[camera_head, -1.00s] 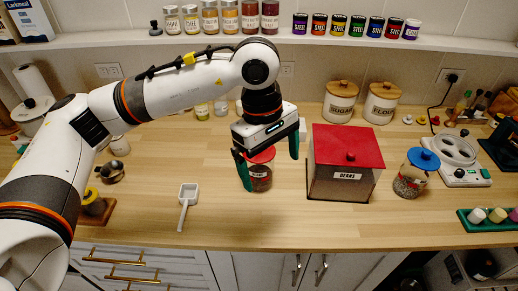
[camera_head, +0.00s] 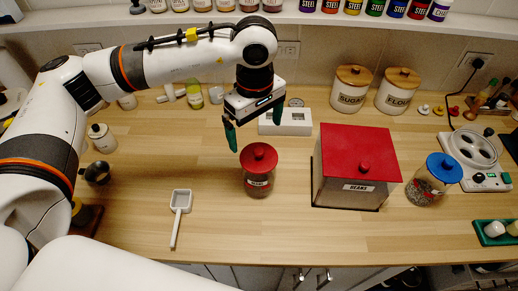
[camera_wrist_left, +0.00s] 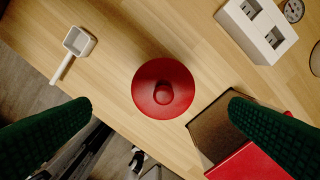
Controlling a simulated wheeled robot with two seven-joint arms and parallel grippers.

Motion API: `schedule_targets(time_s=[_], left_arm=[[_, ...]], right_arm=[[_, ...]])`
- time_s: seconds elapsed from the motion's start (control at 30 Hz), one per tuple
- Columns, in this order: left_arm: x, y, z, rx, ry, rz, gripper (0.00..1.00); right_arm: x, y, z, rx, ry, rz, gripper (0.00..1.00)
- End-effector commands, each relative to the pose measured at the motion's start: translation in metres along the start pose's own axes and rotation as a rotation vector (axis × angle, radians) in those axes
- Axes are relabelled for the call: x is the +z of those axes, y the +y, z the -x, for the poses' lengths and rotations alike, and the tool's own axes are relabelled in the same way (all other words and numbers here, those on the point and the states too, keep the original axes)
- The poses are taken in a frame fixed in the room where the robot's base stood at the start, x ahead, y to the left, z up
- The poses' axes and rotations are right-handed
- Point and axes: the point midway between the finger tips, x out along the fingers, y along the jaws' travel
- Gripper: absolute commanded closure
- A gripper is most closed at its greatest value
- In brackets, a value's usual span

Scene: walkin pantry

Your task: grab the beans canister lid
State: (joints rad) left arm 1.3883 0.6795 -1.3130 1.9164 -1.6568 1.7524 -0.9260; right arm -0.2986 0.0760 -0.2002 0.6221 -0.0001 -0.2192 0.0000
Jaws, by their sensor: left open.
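The beans canister (camera_head: 345,188) is a square box labelled BEANS, standing on the counter right of the middle. Its flat red square lid (camera_head: 358,146) with a round knob sits on top. In the left wrist view the red square lid (camera_wrist_left: 250,164) shows only partly, at the lower right behind a finger. A smaller glass jar (camera_head: 258,184) with a round red knobbed lid (camera_head: 258,157) stands to its left; its label is too small to read surely. My left gripper (camera_head: 254,123) is open and empty, above and behind this jar. In the wrist view the round lid lies between the fingers.
A white scoop (camera_head: 179,214) lies at the left. A white device (camera_head: 290,122) stands behind the gripper. A blue-lidded jar (camera_head: 436,181) stands right of the box, with sugar (camera_head: 351,90) and flour (camera_head: 396,92) canisters behind. The counter between scoop and red-lidded jar is clear.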

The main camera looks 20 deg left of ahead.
Motion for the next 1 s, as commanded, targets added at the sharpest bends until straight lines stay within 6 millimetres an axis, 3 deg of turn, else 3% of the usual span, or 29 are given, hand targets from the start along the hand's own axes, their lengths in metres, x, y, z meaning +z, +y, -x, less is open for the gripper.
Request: schedule_targets(time_s=[0.2,0.37,0.5,0.63,0.9,1.0], left_arm=[[0.000,0.000,-0.022,0.000,0.001,0.001,0.00],[-0.003,-0.001,-0.033,0.003,0.001,0.000,0.00],[-0.006,-0.004,-0.052,0.003,0.001,0.000,0.00],[-0.005,-0.004,-0.070,0.002,0.001,0.001,0.00],[-0.005,-0.004,-0.076,-0.001,0.001,-0.001,0.00],[-0.005,-0.004,-0.076,-0.001,0.001,-0.001,0.13]], right_arm=[[-0.014,-0.003,0.012,-0.004,0.023,0.002,0.64],[-0.007,-0.005,0.024,-0.006,0.015,0.002,0.64],[0.003,-0.007,0.040,-0.007,0.002,0.002,0.64],[0.005,-0.007,0.043,-0.007,0.000,0.002,0.64],[0.003,-0.005,0.042,-0.005,0.002,0.001,0.64],[0.003,-0.003,0.042,-0.003,0.002,0.001,0.64]])
